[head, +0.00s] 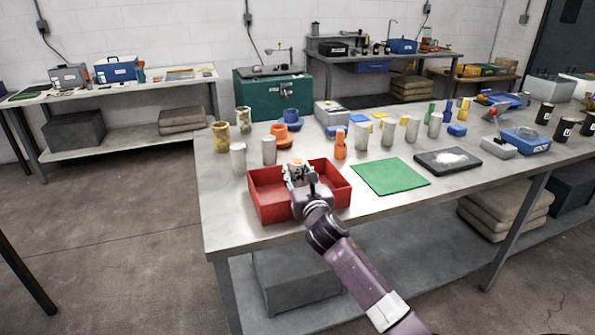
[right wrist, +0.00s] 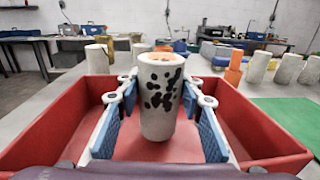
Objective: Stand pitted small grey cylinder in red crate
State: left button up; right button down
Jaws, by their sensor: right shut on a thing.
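The pitted small grey cylinder (right wrist: 161,97) is pale grey with dark pits on its side. In the right wrist view it stands upright between the blue-padded fingers of my right gripper (right wrist: 158,115). The red crate (right wrist: 48,118) surrounds it on both sides; I cannot tell whether its base touches the crate floor. In the head view my right gripper (head: 298,172) is inside the red crate (head: 268,203), shut on the cylinder, which is mostly hidden there. My left gripper is not in view.
Grey cylinders (head: 238,158) and yellowish ones (head: 221,136) stand behind the crate's left side. An orange stepped piece (head: 340,147) stands behind its right corner. A green mat (head: 390,177) lies to the right, with a dark tray (head: 448,160) beyond. The table's front left is clear.

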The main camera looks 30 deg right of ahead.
jog(key=c, duration=1.6)
grip_release()
jog(key=shift+o, duration=1.4)
jog(key=shift+r, duration=0.1)
jog(key=shift+r, duration=0.2)
jog(key=v, duration=1.2)
jog(key=shift+r, duration=0.4)
